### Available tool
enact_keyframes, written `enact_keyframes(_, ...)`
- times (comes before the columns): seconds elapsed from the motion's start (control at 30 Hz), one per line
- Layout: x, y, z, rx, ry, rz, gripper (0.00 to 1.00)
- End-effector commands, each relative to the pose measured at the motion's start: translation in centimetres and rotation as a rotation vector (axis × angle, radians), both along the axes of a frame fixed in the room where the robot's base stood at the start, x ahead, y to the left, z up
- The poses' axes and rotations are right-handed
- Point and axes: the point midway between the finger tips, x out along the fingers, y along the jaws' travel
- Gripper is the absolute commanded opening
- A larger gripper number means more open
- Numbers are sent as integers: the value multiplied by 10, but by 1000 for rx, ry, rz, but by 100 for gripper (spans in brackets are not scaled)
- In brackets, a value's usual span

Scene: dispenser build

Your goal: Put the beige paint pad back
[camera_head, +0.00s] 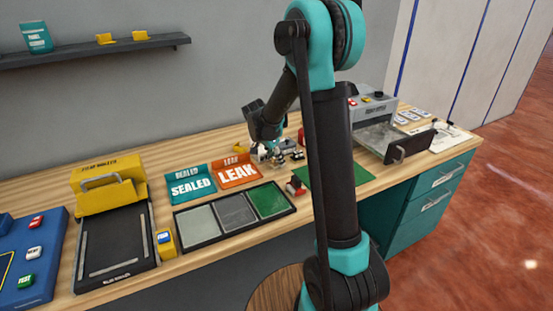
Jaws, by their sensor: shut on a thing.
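My gripper (277,157) is low over the back of the bench, behind the dark tray and just right of the orange LEAK bin. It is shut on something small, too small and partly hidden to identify. A small pale thing (258,150) shows beside the fingers; I cannot tell whether it is the beige paint pad. The dark tray (218,233) in front holds three flat panels: a pale grey-beige one (200,220), a darker grey one (236,210) and a green one (268,200). A small red and dark block (295,186) sits at the tray's right end.
Teal SEALED bin (190,184) and orange LEAK bin (237,172) stand behind the tray. A green mat (343,178) lies right, partly hidden by my arm. A grey machine (372,108) is beyond. A yellow heat sealer (108,184) and small yellow block (165,243) are left.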

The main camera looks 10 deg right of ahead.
Motion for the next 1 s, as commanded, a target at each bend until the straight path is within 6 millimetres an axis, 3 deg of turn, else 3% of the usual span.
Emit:
enact_keyframes(0.5,0,0,-7,0,0,0,8)
enact_keyframes(0.53,0,0,-7,0,0,0,36)
enact_keyframes(0.7,0,0,-7,0,0,0,57)
enact_keyframes(0.9,0,0,-7,0,0,0,58)
enact_keyframes(1.0,0,0,-7,0,0,0,68)
